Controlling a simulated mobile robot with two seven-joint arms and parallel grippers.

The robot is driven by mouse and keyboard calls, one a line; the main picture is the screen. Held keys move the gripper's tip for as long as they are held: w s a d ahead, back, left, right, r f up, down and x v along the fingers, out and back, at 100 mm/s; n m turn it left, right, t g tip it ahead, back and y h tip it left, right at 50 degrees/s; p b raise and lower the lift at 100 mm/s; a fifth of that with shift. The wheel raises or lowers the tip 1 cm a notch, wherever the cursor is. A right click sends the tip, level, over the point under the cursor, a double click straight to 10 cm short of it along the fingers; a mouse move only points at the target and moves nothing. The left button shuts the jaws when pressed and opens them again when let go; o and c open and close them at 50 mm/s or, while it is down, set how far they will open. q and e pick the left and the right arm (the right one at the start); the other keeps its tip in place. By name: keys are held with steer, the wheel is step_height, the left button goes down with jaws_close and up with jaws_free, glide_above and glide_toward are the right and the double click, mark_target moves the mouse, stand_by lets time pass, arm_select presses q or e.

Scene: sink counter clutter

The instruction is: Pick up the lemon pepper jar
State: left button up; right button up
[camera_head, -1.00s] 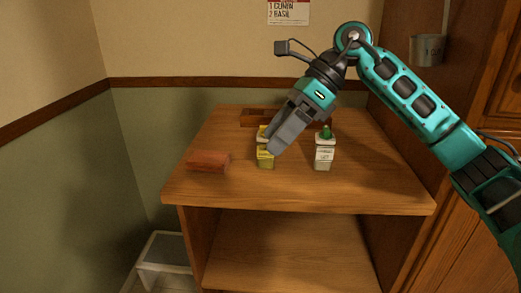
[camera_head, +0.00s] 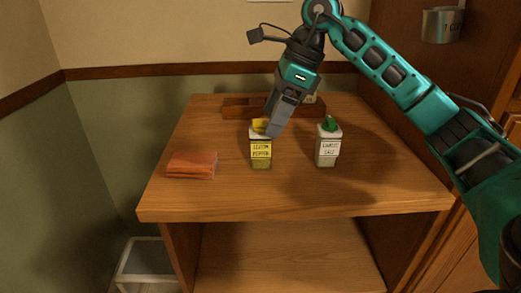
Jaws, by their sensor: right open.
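The lemon pepper jar (camera_head: 261,152) stands upright on the wooden counter. It has a yellow label and a yellow top, part of which is hidden behind my right gripper. My right gripper (camera_head: 271,132) points down at the jar's top right side, with its fingertips overlapping the top in this view. It is open and nothing shows held in it. I cannot tell whether the fingers touch the jar. My left gripper is not in view.
A jar with a green top and a white label (camera_head: 328,145) stands to the right. A reddish-brown block (camera_head: 192,165) lies to the left. A wooden tray (camera_head: 238,107) sits behind. The counter's front (camera_head: 290,196) is clear. A metal cup (camera_head: 441,25) is at the upper right.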

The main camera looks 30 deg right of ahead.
mark_target(264, 126)
steer(key=x, duration=0.2)
steer(key=w+x, duration=0.1)
steer(key=x, duration=0.2)
steer(key=shift+a+r+b, duration=0.1)
steer(key=shift+a+b, duration=0.1)
steer(key=shift+b, duration=0.15)
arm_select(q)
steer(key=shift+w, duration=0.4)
arm_select(e)
steer(key=c, duration=0.7)
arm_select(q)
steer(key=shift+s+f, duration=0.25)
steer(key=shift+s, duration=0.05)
arm_select(e)
steer(key=c, duration=0.4)
